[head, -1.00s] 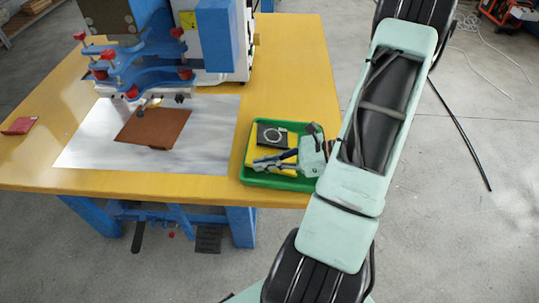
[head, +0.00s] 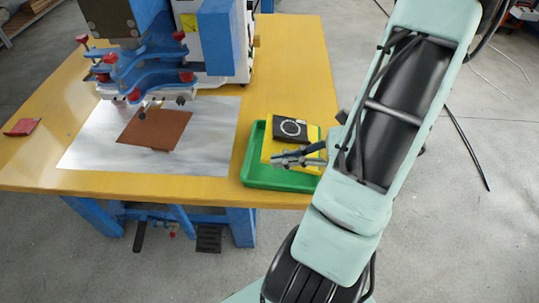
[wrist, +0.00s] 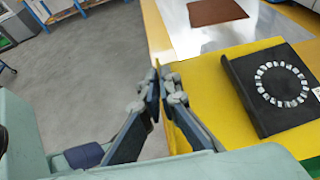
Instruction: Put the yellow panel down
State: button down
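The yellow panel (head: 313,133) is over the green tray (head: 255,172) at the table's right front corner. A black block with a ring of pale pieces (head: 290,129) lies on the panel; both the panel (wrist: 205,113) and the block (wrist: 280,90) show large in the wrist view. My gripper (wrist: 161,92) is closed on the panel's near-left edge, one finger on each side. In the head view my gripper (head: 295,157) reaches in from the right. The panel appears raised above the tray, but the exact gap is hidden.
A blue and white machine with red knobs (head: 140,70) stands on the yellow table (head: 300,60). A brown sheet (head: 155,129) lies on a silvery plate (head: 90,150). A small red item (head: 22,127) is at the left. The table behind the tray is clear.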

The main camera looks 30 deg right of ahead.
jog(key=s+r, duration=0.3)
jog(key=s, duration=0.3)
jog(key=g+h+b, duration=0.1)
jog(key=h+b, duration=0.1)
jog(key=b, duration=0.7)
send_near(255, 178)
jog(key=a+r, duration=0.1)
jog(key=w+a+r, duration=0.1)
jog(key=a, duration=0.1)
jog(key=shift+a+r, duration=0.15)
jog(key=shift+a, duration=0.05)
jog(key=shift+w+d+f+g, duration=0.2)
jog(key=shift+w+f+g, duration=0.1)
jog(key=shift+w+f, duration=0.25)
jog(key=shift+w+f+b, duration=0.1)
jog(key=shift+f+b, duration=0.45)
jog(key=shift+f, duration=1.1)
